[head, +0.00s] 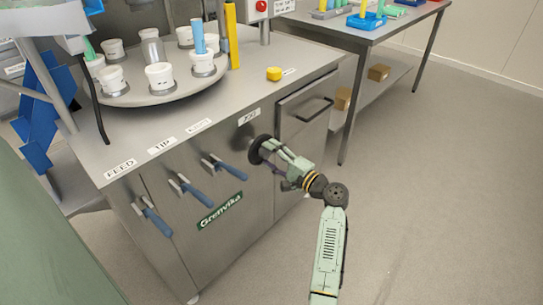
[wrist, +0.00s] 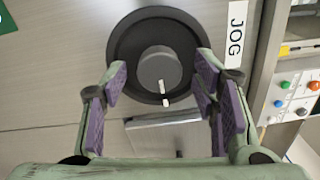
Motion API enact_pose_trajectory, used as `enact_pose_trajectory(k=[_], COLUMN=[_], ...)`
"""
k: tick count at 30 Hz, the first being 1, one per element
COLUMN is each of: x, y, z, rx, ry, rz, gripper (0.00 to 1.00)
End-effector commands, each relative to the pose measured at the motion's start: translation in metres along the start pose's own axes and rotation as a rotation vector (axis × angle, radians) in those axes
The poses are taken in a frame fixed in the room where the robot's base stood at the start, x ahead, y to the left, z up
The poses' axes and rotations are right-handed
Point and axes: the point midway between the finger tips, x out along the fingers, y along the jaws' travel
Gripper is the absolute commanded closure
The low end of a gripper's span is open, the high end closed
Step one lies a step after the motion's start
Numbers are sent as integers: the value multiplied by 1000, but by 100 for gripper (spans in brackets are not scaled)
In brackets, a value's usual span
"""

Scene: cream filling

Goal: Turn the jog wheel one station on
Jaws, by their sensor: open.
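The jog wheel (wrist: 124,44) is a dark round disc on the cabinet front with a grey hub (wrist: 156,66) at its middle. A white mark is on the hub's lower edge, and a second white mark sits just below it, nearly in line. My gripper (wrist: 161,74) is open, with one purple-padded finger on each side of the hub. Gaps show between the pads and the hub. In the head view the jog wheel (head: 257,152) is partly hidden by my gripper (head: 272,150). The JOG label (head: 249,116) is above the wheel.
Blue-handled levers (head: 192,190) are on the cabinet front left of the wheel. A drawer handle (head: 316,110) is to the right. On top are a turntable (head: 150,98) with white cups and a yellow button (head: 274,74). The floor to the right is clear.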

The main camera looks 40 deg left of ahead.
Motion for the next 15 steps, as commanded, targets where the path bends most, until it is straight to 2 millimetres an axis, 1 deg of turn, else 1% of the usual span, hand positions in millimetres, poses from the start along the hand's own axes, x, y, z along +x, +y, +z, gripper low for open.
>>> enact_pose_trajectory(k=[5,8,11,15], x=[0,-5,-19,-48], y=[0,1,1,1], z=[0,0,-1,-1], rx=[0,1,1,2], ry=[-1,1,3,5], rz=[1,0,0,0], gripper=[46,46,46,46])
